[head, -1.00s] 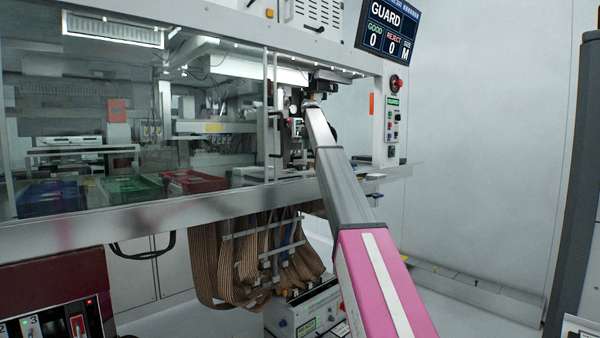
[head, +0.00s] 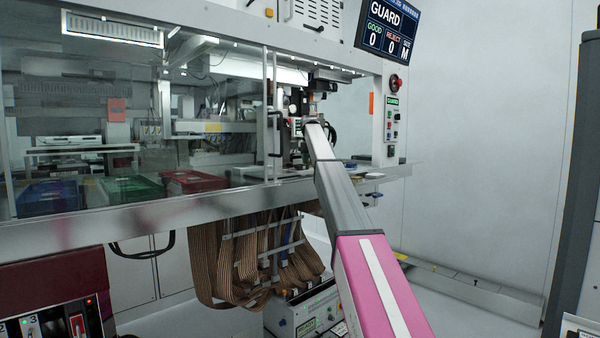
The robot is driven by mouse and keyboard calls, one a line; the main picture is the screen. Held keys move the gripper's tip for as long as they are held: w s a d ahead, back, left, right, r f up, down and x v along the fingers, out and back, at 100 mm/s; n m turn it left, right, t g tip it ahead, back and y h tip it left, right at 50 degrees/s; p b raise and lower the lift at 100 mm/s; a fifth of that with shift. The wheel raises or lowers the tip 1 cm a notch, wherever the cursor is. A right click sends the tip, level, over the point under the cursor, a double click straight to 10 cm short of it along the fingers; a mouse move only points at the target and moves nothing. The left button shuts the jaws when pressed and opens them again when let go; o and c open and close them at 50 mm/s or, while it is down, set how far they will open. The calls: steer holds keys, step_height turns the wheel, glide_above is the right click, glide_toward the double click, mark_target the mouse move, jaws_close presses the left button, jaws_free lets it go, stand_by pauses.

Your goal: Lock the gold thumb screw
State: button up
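My arm reaches from the lower right up to the right end of the test handler. Its far end is at the open bay beside the glass door, under the dark bracket. My gripper is too small and too much covered by the arm for its fingers to be made out. I cannot make out the gold thumb screw in the head view; it is hidden or too small to tell.
The glass guard door (head: 240,125) with its black handle (head: 276,135) stands just left of my arm. A control panel with a red button (head: 394,83) is to the right. Blue (head: 48,198), green (head: 132,188) and red (head: 194,181) trays lie behind the glass. Ribbon cables (head: 235,262) hang below.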

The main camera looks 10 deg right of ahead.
steer(key=c, duration=0.4)
steer(key=shift+m, duration=1.6)
steer(key=shift+m, duration=3.3)
steer(key=o, duration=0.5)
steer(key=shift+c, duration=0.2)
